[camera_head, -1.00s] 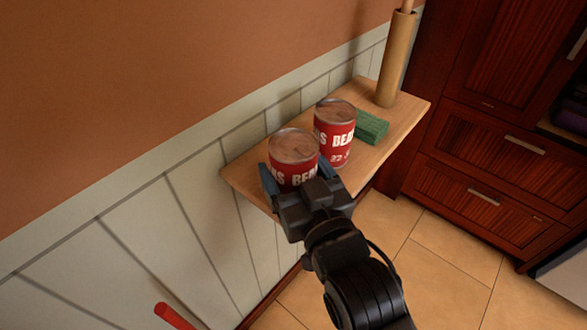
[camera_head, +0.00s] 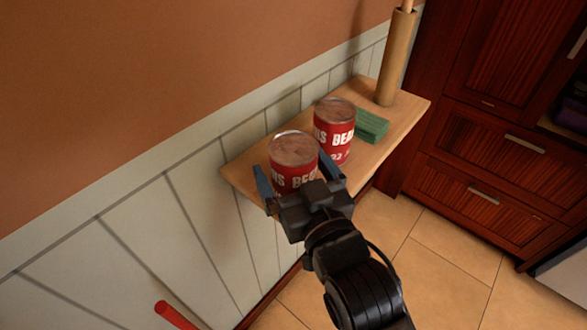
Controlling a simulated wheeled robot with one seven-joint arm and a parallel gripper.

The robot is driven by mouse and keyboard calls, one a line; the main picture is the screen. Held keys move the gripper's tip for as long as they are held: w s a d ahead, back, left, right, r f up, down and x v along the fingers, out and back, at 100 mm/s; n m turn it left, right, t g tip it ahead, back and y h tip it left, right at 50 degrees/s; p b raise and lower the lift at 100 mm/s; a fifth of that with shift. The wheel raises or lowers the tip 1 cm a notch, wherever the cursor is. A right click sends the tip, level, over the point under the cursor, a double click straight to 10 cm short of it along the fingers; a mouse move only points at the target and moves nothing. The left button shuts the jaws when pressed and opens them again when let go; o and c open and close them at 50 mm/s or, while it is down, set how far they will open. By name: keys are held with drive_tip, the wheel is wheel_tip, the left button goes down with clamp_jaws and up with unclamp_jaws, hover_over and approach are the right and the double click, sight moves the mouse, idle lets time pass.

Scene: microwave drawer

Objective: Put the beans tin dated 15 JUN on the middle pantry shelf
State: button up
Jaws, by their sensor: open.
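Two red beans tins with white lettering stand upright on a narrow wooden shelf (camera_head: 240,174) against the wall. The near tin (camera_head: 293,168) is at the shelf's near end, its lower label partly hidden by my gripper. The far tin (camera_head: 336,135) stands just behind it to the right; a date starting with what looks like 22 or 23 shows low on its label, too small to read surely. My gripper (camera_head: 297,182) is open, with its blue-grey fingers on either side of the near tin. The near tin's date is hidden. No pantry shelf can be made out for certain.
A green block (camera_head: 371,126) lies beyond the far tin, and a tall tan cylinder (camera_head: 394,60) stands at the shelf's far end. Dark red wooden cabinets (camera_head: 480,165) are at the right. A red rod (camera_head: 175,315) shows at the bottom left. The tiled floor is clear.

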drive_tip(key=b+v, duration=0.1)
drive_tip(key=v, duration=1.1)
drive_tip(key=s+d+f+m+h, duration=0.2)
drive_tip(key=s+d+h, duration=0.1)
drive_tip(key=s+d, duration=0.6)
drive_tip(key=s+d+f+m+g+h, duration=0.1)
drive_tip(key=s+d+f+m+h, duration=0.1)
drive_tip(key=s+d, duration=0.7)
drive_tip(key=s+m+h, duration=0.1)
drive_tip(key=s+h, duration=0.1)
drive_tip(key=s, duration=0.5)
drive_tip(key=shift+s+d+f+g+h, duration=0.2)
drive_tip(key=shift+s+f+g+h, duration=0.05)
drive_tip(key=shift+f+g+h, duration=0.05)
